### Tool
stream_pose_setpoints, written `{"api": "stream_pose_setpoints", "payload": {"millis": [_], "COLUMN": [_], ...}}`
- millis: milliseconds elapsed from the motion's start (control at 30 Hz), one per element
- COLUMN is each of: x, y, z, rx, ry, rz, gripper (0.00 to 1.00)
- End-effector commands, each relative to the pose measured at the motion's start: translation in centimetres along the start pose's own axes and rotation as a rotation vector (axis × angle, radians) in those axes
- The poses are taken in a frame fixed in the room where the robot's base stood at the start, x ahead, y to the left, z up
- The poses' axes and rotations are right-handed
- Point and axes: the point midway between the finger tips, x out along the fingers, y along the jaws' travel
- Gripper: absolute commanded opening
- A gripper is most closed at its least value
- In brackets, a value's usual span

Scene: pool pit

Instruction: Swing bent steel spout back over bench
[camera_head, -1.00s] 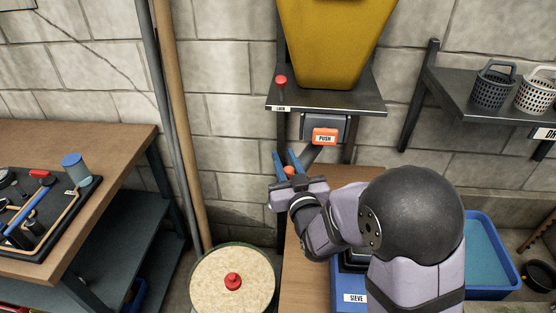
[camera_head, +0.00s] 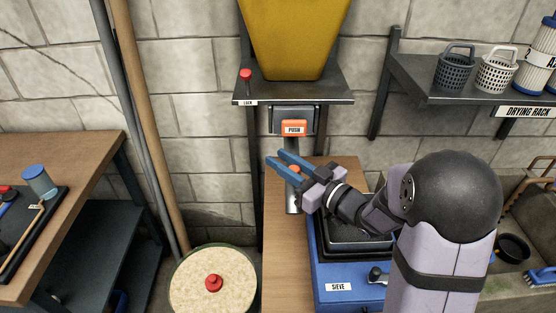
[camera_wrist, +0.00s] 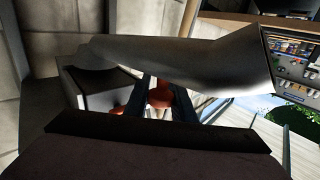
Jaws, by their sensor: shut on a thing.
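The bent steel spout (camera_head: 292,200) hangs below the orange PUSH box (camera_head: 293,121), its open lower end above the narrow wooden bench (camera_head: 284,255). In the wrist view the spout (camera_wrist: 190,65) runs across the picture as a grey tube, widening toward the right. An orange knob (camera_head: 295,169) on it shows between my blue fingers, and also in the wrist view (camera_wrist: 160,92). My gripper (camera_head: 277,158) is shut on this knob. The gripper and wrist hide part of the spout in the head view.
A blue sieve unit (camera_head: 338,287) stands at the bench's right. A drum of pale grains (camera_head: 190,283) with a red knob stands left of the bench. A yellow hopper (camera_head: 295,35) is above on a dark shelf (camera_head: 300,91). The drying rack (camera_head: 440,95) is upper right.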

Motion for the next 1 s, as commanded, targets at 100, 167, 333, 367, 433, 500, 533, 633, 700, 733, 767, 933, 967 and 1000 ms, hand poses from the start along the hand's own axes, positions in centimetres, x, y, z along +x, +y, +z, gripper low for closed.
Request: {"api": "stream_pose_setpoints", "payload": {"millis": [100,167,333,367,433,500,533,633,700,733,767,933,967,1000], "x": [-0.1,-0.1,0.0,0.0,0.0,0.0,0.0,0.0,0.0,-0.1,-0.1,-0.5,-0.7,-1.0], "y": [0.1,0.1,0.1,0.1,0.1,0.1,0.1,0.1,0.1,0.1,0.1,0.1,0.1,0.2], "z": [-0.2,-0.2,-0.3,-0.3,-0.3,-0.3,-0.3,-0.2,-0.2,-0.2,-0.2,-0.1,-0.1,-0.1], "rx": [-0.004,-0.004,-0.005,-0.005,-0.005,-0.005,-0.005,-0.004,-0.004,-0.003,-0.003,-0.003,-0.003,-0.003], "ry": [0.006,0.006,0.007,0.007,0.008,0.008,0.007,0.006,0.005,0.005,0.004,0.004,0.004,0.004], "rz": [-0.008,-0.01,-0.011,-0.011,-0.011,-0.01,-0.01,-0.01,-0.01,-0.01,-0.01,-0.008,-0.008,-0.007], "gripper": [0.0,0.0,0.0,0.0,0.0,0.32,0.4,0.4,0.4,0.4,0.4,0.4,0.4,0.4]}}
